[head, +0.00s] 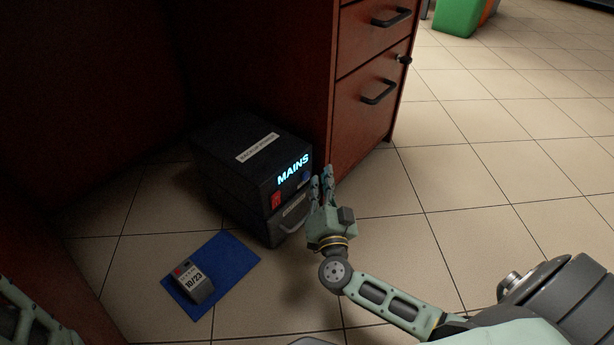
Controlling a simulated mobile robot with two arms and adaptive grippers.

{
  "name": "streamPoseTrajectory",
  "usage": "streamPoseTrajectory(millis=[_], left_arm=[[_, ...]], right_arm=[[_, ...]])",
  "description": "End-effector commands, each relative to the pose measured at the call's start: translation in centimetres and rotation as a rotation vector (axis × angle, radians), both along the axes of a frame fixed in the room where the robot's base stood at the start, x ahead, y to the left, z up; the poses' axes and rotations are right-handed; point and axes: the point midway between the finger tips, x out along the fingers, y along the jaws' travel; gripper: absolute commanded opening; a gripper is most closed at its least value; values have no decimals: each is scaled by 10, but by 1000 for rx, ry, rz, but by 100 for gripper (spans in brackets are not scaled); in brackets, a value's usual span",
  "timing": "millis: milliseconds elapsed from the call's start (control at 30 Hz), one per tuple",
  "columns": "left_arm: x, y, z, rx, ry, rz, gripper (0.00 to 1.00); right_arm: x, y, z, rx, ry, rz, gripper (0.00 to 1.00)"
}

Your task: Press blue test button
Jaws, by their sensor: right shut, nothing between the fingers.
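A black box unit (235,165) stands on the floor beside the drawer cabinet, its display lit with "MAINS" in light blue. On its front, below the display, are a red switch (276,200) at the left and a small blue button (306,175) at the right. My right gripper (321,176) is shut and empty, its fingers pointing up in the picture just right of the blue button. I cannot tell whether a fingertip touches the unit. My left gripper does not show; a pale green part at the bottom left corner seems to be my left arm.
A red-brown drawer cabinet (350,135) rises close behind my right gripper.

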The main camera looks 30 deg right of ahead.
Motion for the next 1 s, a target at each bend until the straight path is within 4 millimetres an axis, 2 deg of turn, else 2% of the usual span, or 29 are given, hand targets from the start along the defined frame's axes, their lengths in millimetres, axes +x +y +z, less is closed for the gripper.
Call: streamPoseTrajectory(millis=[1000], left_arm=[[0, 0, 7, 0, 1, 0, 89]], right_arm=[[8, 3, 0, 0, 0, 0, 0]])
